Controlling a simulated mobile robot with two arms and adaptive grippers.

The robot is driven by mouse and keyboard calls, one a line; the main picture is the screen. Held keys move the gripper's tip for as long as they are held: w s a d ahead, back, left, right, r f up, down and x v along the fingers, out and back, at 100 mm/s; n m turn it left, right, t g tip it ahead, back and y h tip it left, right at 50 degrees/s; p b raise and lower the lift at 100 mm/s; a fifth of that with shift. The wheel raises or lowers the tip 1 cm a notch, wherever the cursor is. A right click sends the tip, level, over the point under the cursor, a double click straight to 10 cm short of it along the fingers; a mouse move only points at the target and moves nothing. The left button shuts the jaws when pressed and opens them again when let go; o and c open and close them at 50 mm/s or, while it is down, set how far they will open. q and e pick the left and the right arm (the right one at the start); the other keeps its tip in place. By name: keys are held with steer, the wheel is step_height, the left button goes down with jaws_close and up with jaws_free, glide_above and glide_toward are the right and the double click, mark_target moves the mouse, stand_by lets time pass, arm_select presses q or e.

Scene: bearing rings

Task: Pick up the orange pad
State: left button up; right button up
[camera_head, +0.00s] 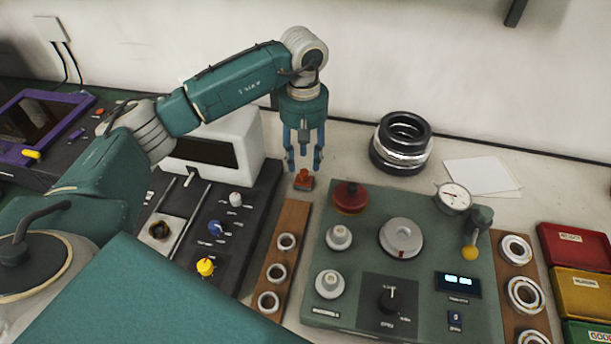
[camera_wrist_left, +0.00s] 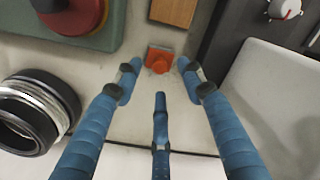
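The orange pad (camera_head: 304,181) is a small block with a raised knob, lying on the pale bench just beyond the end of a wooden strip. It also shows in the left wrist view (camera_wrist_left: 159,60), near the top middle. My left gripper (camera_head: 304,162) points down above the pad, its blue fingers spread and empty. In the left wrist view the fingertips (camera_wrist_left: 158,80) stand apart, with the pad between and slightly beyond them, and nothing is held. My right gripper is not visible in either view.
The wooden strip (camera_head: 272,296) with metal rings and the green panel (camera_head: 318,310) with a red knob (camera_head: 350,196) lie close to the pad. A dark control box with a white housing (camera_head: 249,137) stands left. Stacked black rings (camera_head: 404,128) sit behind right.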

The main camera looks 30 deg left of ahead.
mark_target(304, 171)
arm_select(q)
steer(key=shift+f, duration=0.4)
steer(key=f, duration=0.1)
steer(key=f+p, duration=0.1)
steer(key=f, duration=0.1)
steer(key=f+p, duration=0.1)
steer(key=f, duration=0.1)
steer(key=shift+w+a, duration=0.1)
steer(key=shift+w, duration=0.15)
steer(key=shift+f, duration=0.2)
jaws_close()
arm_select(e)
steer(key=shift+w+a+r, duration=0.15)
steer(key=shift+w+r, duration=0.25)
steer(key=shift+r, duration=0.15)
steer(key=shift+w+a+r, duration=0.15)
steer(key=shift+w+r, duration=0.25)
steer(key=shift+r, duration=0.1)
